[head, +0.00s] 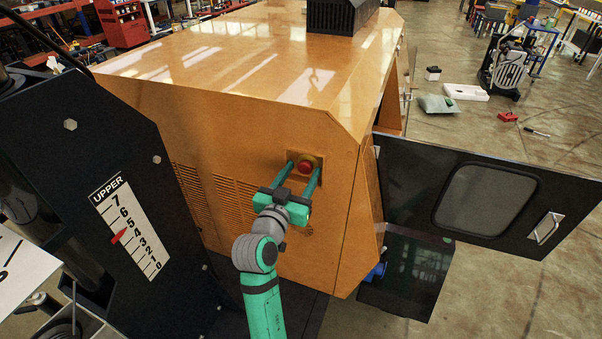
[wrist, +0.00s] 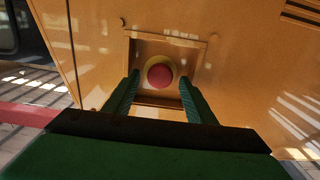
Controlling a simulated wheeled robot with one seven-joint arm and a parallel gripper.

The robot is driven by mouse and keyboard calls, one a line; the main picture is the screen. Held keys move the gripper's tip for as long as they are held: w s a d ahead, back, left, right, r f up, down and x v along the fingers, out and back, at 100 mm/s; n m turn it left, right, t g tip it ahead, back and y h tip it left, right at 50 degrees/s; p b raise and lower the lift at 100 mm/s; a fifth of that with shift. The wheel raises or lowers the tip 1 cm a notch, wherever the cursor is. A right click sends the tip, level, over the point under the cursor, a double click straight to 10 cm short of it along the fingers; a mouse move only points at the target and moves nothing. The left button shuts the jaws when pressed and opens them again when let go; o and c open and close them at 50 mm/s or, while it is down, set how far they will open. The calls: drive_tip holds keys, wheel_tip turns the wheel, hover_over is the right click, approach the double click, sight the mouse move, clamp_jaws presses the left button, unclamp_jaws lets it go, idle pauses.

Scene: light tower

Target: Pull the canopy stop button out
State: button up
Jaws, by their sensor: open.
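The canopy stop button (head: 305,166) is a round red knob on a yellow ring, set in a square recess in the end panel of the orange canopy (head: 240,130). In the wrist view the red button (wrist: 160,76) shows near the centre of the recess. My green gripper (head: 304,178) is open, with one finger on each side of the button. In the wrist view the fingers (wrist: 157,95) point toward the recess, with gaps between them and the knob. I cannot tell how deep the fingertips are.
An open black door (head: 400,180) with a window and handle juts out at the right. A dark mast plate with a numbered scale (head: 130,228) stands close at the left. Louvred vents (head: 235,195) lie left of the recess. Open floor (head: 480,125) shows beyond the door.

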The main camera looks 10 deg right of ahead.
drive_tip(key=shift+w+d, duration=0.1)
drive_tip(key=shift+w, duration=0.05)
drive_tip(key=shift+c, duration=0.5)
clamp_jaws()
drive_tip(key=shift+v, duration=0.9)
drive_tip(key=shift+o, duration=0.5)
unclamp_jaws()
drive_tip(key=shift+s+a, duration=0.35)
drive_tip(key=shift+a, duration=0.1)
drive_tip(key=v, duration=0.9)
drive_tip(key=shift+s, duration=0.4)
drive_tip(key=shift+a+f, duration=0.1)
